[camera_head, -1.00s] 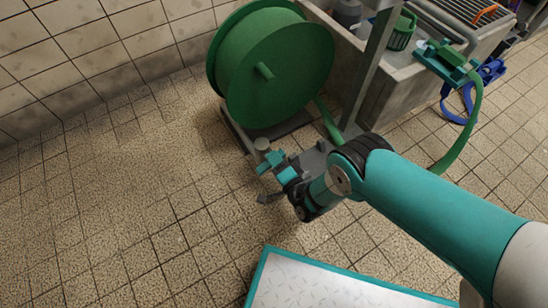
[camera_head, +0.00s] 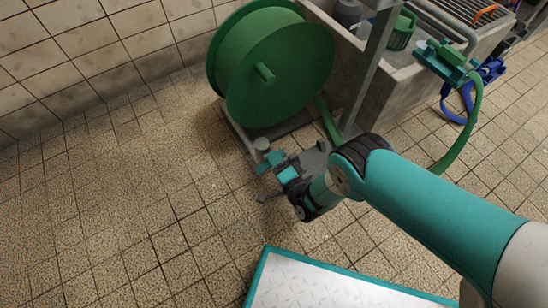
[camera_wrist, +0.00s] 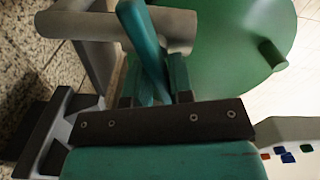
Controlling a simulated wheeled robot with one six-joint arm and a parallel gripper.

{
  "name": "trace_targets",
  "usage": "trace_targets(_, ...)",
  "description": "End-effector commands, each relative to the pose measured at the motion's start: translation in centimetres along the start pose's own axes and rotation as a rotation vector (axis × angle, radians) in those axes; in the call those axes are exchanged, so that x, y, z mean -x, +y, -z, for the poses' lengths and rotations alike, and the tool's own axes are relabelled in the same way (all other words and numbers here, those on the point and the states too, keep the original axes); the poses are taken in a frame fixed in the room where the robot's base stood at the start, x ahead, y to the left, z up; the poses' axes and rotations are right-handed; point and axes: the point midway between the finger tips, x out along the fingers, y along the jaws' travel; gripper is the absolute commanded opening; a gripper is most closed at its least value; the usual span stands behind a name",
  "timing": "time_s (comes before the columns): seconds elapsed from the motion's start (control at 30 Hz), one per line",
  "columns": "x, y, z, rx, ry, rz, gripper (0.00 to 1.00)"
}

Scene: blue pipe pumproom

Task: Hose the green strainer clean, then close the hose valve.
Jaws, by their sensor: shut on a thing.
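The green strainer (camera_head: 402,33) is a small slotted basket in the stone sink at the upper right in the head view. My gripper (camera_head: 271,163) is low by the foot of the green hose reel (camera_head: 278,78), at a short grey pipe (camera_head: 262,146). In the wrist view my gripper (camera_wrist: 155,78) is shut on a teal lever (camera_wrist: 145,40), apparently the hose valve's handle, which crosses the grey pipe (camera_wrist: 170,30). The valve body is mostly hidden. A green spray head (camera_head: 447,56) with a green hose (camera_head: 464,140) sits at the sink's right side.
The concrete sink (camera_head: 385,98) and a grey post (camera_head: 370,68) stand right of the reel. A blue strap or hose (camera_head: 458,108) hangs at the far right. A teal-edged white platform (camera_head: 330,285) is at the bottom. The tiled floor at left is clear.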

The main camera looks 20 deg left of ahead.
Motion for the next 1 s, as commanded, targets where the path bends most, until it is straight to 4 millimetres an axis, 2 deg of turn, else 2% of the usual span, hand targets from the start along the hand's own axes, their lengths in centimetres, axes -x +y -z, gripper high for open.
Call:
trace_targets(0.77, 0.23, 0.3, -0.14, -0.016, -0.003, -0.008, 0.0)
trace_targets(0.8, 0.23, 0.3, -0.14, -0.016, -0.003, -0.008, 0.23)
trace_targets(0.87, 0.21, 0.27, -0.14, -0.016, -0.003, -0.007, 0.37)
trace_targets(1.0, 0.12, 0.17, -0.1, -0.016, -0.002, -0.004, 0.38)
